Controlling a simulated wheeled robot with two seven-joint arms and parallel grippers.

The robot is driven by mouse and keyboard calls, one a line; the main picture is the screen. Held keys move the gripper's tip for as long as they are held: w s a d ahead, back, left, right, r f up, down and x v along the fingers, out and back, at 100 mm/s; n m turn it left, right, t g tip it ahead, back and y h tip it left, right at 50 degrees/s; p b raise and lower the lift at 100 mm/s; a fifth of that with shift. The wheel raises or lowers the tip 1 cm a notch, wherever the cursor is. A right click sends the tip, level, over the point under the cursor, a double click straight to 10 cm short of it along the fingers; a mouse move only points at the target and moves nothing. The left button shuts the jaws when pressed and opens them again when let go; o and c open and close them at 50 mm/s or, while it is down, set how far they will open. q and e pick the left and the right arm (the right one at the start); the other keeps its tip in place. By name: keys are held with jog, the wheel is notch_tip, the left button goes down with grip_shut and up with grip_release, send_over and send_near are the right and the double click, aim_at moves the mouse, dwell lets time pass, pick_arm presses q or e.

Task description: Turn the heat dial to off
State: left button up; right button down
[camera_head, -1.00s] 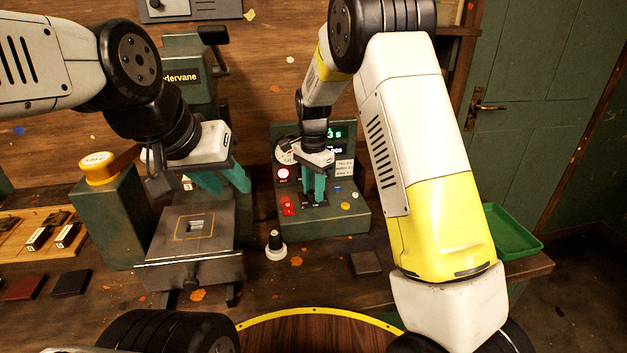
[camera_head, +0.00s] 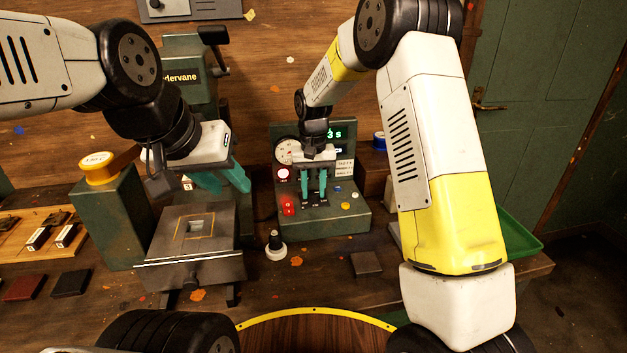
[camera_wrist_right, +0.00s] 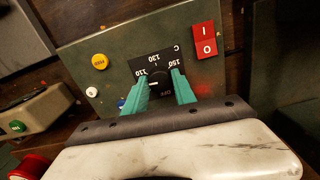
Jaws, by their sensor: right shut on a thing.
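A white pointer mark shows on the 110 side of the knob. My right gripper (camera_wrist_right: 162,90) is shut on the dial, with one green finger on each side. In the head view my right gripper (camera_head: 313,199) reaches down to the sloped front of the green control box (camera_head: 345,222). My left gripper (camera_head: 222,182) is open and empty above the press at the left.
A red I/O switch (camera_wrist_right: 206,40), a yellow button (camera_wrist_right: 99,61) and a blue button (camera_head: 338,189) sit near the dial. The metal press plate (camera_head: 170,233) is left of the box. A black-and-white knob-like stamp (camera_head: 276,246) stands in front.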

aim_at(313, 192)
jog(key=n, duration=0.4)
jog(key=shift+r+n, duration=0.1)
jog(key=shift+n, duration=0.2)
jog(key=n, duration=0.4)
jog(key=shift+n, duration=0.3)
jog(key=n, duration=0.9)
jog(key=shift+n, duration=0.3)
jog(key=c, duration=1)
grip_release()
notch_tip(313, 192, up, 8)
jog(key=shift+f, duration=0.15)
